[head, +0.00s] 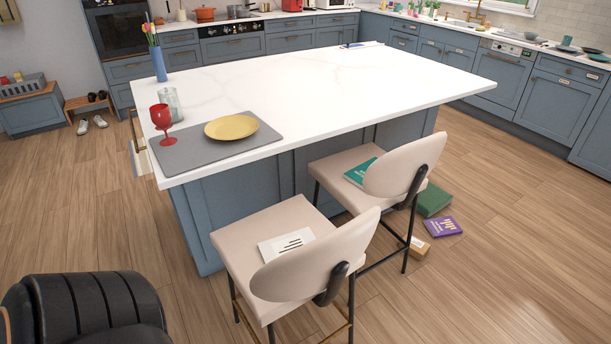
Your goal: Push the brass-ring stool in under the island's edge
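The brass-ring stool (250,250) is the nearer of two beige stools, with dark legs and a brass-coloured foot bar low down. It stands upright in front of the island (300,85), its rounded backrest towards me. Its seat is visible outside the countertop's near edge, and a white booklet (284,244) with dark print lies on it. Its lower legs are cut off by the frame. Neither of my grippers is in view.
A second beige stool (402,168) with a teal book stands to the right. Green (434,200) and purple (442,226) books and a small box (419,248) lie on the floor beside it. A black ribbed form (85,308) fills the lower left. A wine glass (161,120) stands near the counter edge.

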